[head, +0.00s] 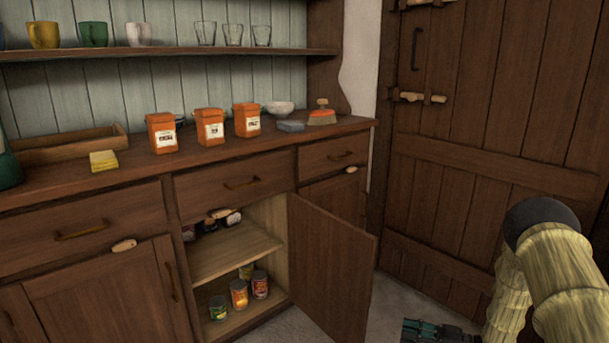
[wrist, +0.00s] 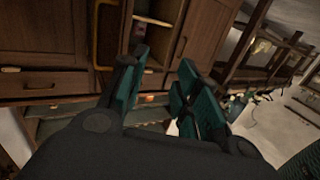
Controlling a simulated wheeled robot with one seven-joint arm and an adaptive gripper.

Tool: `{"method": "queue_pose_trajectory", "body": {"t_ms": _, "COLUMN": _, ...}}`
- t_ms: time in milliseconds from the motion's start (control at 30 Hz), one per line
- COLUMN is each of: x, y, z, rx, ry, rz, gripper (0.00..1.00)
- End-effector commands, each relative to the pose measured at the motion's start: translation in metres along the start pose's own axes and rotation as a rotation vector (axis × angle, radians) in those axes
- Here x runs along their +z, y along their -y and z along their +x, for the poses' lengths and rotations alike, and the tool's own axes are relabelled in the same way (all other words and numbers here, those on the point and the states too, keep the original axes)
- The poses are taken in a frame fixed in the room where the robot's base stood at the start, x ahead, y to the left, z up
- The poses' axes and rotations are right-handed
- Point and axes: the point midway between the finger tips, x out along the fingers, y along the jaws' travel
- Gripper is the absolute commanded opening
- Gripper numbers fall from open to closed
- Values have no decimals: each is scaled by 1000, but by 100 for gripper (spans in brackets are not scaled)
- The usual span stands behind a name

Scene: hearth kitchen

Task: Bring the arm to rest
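My arm (head: 567,277) is bent at the right edge of the head view, its straw-coloured links low in front of the plank door. My gripper (head: 437,331) shows only partly at the bottom edge of the head view, right of the open cabinet door. In the wrist view, my gripper (wrist: 160,78) has its teal fingers spread apart with nothing held between them. The cabinet front shows beyond them.
The open cabinet door (head: 330,270) juts into the room left of my gripper. The counter (head: 240,152) holds several orange canisters, a bowl and a wooden tray (head: 70,147). Cans stand inside the cabinet. Some floor (head: 396,300) is bare before the plank door (head: 480,140).

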Motion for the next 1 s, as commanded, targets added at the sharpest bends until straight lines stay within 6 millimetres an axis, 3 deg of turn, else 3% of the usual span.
{"method": "queue_pose_trajectory", "body": {"t_ms": 267, "x": 41, "y": 18, "z": 30, "rx": 201, "ry": 80, "rz": 90, "gripper": 32}}
{"method": "queue_pose_trajectory", "body": {"t_ms": 467, "x": 97, "y": 57, "z": 44, "rx": 427, "ry": 239, "rz": 232, "gripper": 32}}
{"method": "queue_pose_trajectory", "body": {"t_ms": 667, "x": 157, "y": 127, "z": 34, "rx": 625, "ry": 472, "rz": 410, "gripper": 32}}
{"method": "queue_pose_trajectory", "body": {"t_ms": 800, "x": 190, "y": 194, "z": 13, "rx": 737, "ry": 666, "rz": 545, "gripper": 32}}
{"method": "queue_pose_trajectory", "body": {"t_ms": 1000, "x": 212, "y": 295, "z": -26, "rx": 846, "ry": 937, "rz": 717, "gripper": 32}}
